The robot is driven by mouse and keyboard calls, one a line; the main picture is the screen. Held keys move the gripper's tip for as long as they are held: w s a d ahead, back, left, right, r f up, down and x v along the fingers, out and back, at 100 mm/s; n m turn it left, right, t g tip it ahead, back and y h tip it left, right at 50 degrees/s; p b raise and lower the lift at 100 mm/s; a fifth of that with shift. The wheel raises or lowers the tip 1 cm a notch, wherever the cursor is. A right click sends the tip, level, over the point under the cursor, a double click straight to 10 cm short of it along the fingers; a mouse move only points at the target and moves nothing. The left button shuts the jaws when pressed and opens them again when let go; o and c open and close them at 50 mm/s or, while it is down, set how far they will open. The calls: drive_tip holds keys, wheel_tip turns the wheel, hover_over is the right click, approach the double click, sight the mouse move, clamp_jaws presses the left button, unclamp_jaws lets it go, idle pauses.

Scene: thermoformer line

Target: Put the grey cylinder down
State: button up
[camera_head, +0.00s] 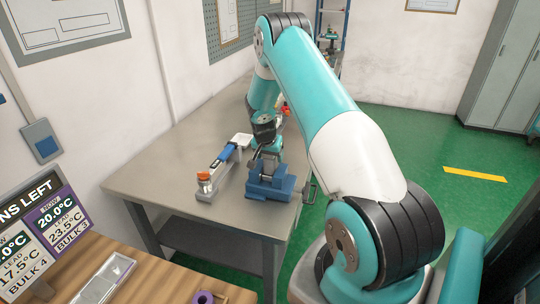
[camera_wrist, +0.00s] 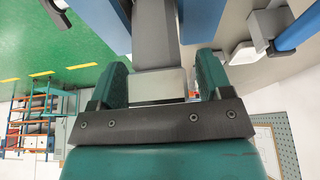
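The grey cylinder (camera_wrist: 158,86) shows in the wrist view as a pale grey block between the two teal fingers of my gripper (camera_wrist: 160,82). The fingers appear to press on it from both sides. In the head view my gripper (camera_head: 267,148) is over the blue vise (camera_head: 270,186), and the cylinder cannot be made out there. In the wrist view the vise's blue parts (camera_wrist: 203,18) stand on either side of a darker grey bar just beyond the cylinder. Whether the cylinder touches the vise is not clear.
The vise stands near the right edge of the grey workbench (camera_head: 160,165). Left of it is a grey fixture with a blue handle and orange cap (camera_head: 204,177). The bench's left part is clear. A wooden table (camera_head: 150,284) with a tray is at the front.

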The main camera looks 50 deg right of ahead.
drive_tip(key=b+v, duration=0.4)
drive_tip(key=v, duration=0.8)
drive_tip(key=s+a+r+n+y, duration=0.2)
drive_tip(key=a+r+n, duration=0.1)
drive_tip(key=a, duration=0.6)
drive_tip(key=s+a+r+n+t+y, duration=0.1)
drive_tip(key=a+r+n, duration=0.25)
drive_tip(key=a, duration=0.55)
drive_tip(key=s+a+r+n+y, duration=0.2)
drive_tip(key=a+r+n, duration=0.1)
drive_tip(key=a, duration=0.6)
drive_tip(key=s+a+r+n+g+y, duration=0.1)
drive_tip(key=s+a+n, duration=0.4)
drive_tip(key=s, duration=0.5)
drive_tip(key=s+a+r+n+g+y, duration=0.1)
drive_tip(key=s+a+r+n+y, duration=0.1)
drive_tip(key=s+a+n, duration=0.4)
drive_tip(key=s+a, duration=0.4)
drive_tip(key=s, duration=0.1)
drive_tip(key=shift+r+g, duration=0.2)
drive_tip(key=shift+g, duration=0.2)
drive_tip(key=shift+f, duration=0.1)
